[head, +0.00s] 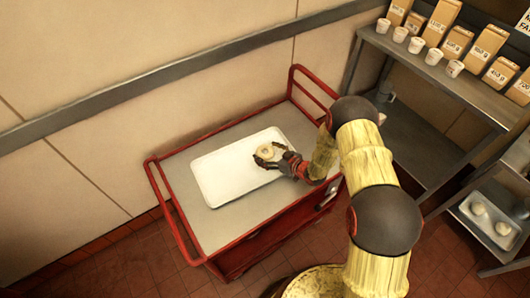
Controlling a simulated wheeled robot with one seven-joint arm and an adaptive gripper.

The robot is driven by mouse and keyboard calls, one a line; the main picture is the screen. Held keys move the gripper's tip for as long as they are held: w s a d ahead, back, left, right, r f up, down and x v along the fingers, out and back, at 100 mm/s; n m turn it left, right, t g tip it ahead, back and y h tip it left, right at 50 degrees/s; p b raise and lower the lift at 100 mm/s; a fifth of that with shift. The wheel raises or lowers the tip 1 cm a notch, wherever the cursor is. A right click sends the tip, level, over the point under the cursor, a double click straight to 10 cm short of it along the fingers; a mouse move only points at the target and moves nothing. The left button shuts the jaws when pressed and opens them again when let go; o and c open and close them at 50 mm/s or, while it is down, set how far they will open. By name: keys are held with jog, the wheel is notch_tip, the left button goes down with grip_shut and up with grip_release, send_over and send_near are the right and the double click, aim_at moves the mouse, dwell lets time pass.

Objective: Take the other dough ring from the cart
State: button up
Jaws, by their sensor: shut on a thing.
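One pale dough ring (267,153) shows in the head view, above the right part of a white tray (222,180). The tray lies on the grey top of a red cart (208,222). My gripper (268,155) reaches in from the right and is shut on the dough ring, with a finger on either side of it. The rest of the tray is bare. I cannot tell whether the ring touches the tray. My arm hides the cart's right end in part.
A metal shelf unit (432,70) at the right holds several small cups and labelled packages on top. A lower shelf carries a tray (488,222) with pale round pieces. A wall with a grey rail (150,90) runs behind the cart. Tiled floor lies in front.

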jog(key=shift+f, duration=0.15)
jog(key=c, duration=0.6)
jog(key=shift+s, duration=0.1)
jog(key=shift+c, duration=0.5)
